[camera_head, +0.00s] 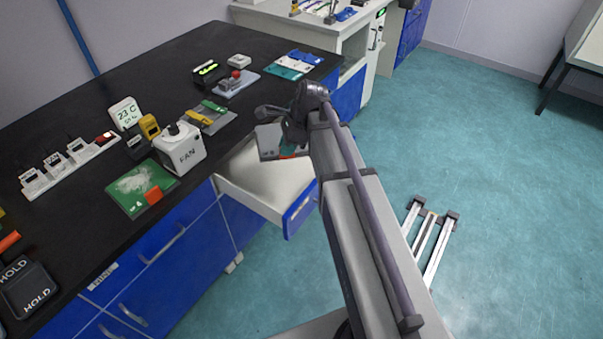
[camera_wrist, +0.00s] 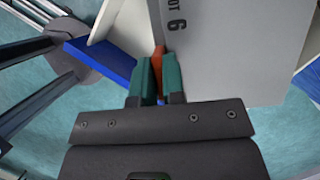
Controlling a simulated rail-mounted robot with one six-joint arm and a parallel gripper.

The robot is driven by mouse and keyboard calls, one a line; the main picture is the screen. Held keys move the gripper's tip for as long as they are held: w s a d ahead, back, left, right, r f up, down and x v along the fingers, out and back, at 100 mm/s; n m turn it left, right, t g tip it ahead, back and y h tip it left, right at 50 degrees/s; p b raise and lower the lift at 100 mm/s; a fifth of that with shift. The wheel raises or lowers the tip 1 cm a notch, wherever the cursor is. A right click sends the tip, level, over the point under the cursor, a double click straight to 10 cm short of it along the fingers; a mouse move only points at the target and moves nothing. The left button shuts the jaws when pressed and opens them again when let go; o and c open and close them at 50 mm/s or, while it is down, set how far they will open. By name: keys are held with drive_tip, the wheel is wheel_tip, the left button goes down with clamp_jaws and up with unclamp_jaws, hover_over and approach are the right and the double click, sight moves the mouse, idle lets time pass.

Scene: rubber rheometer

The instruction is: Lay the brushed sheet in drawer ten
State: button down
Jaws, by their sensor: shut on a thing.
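A flat grey sheet (camera_head: 268,139) is held above an open drawer. In the wrist view the sheet (camera_wrist: 235,65) fills the upper right and carries dark print, partly cut off, with a digit like 6 or 9. My gripper (camera_wrist: 157,62) is shut on the sheet at an orange piece (camera_wrist: 158,58) between its teal fingers. In the head view my gripper (camera_head: 288,153) is partly hidden by my arm. The open drawer (camera_head: 250,188) has a white inside, seemingly empty where visible, and a blue front (camera_head: 300,210). Its number is not readable.
The black bench top (camera_head: 75,110) is left of the drawer. A rail frame (camera_head: 430,235) lies on the floor at right.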

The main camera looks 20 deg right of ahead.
drive_tip(key=shift+s+d+f, duration=0.25)
drive_tip(key=shift+d+f, duration=0.1)
drive_tip(key=shift+d, duration=0.15)
wheel_tip(320, 180, down, 14)
drive_tip(key=b, duration=1.4)
drive_tip(key=shift+a, duration=0.15)
drive_tip(key=shift+w+a+r, duration=0.1)
drive_tip(key=shift+w+r, duration=0.1)
drive_tip(key=shift+r, duration=0.05)
drive_tip(key=w+a, duration=0.1)
drive_tip(key=w, duration=0.2)
drive_tip(key=shift+a+p, duration=0.3)
drive_tip(key=shift+a, duration=0.1)
drive_tip(key=shift+b+x, duration=0.85)
drive_tip(key=shift+d+r, duration=0.15)
drive_tip(key=shift+d, duration=0.05)
drive_tip(key=shift+f, duration=0.2)
drive_tip(key=c, duration=1.2)
unclamp_jaws()
drive_tip(key=shift+r, duration=0.1)
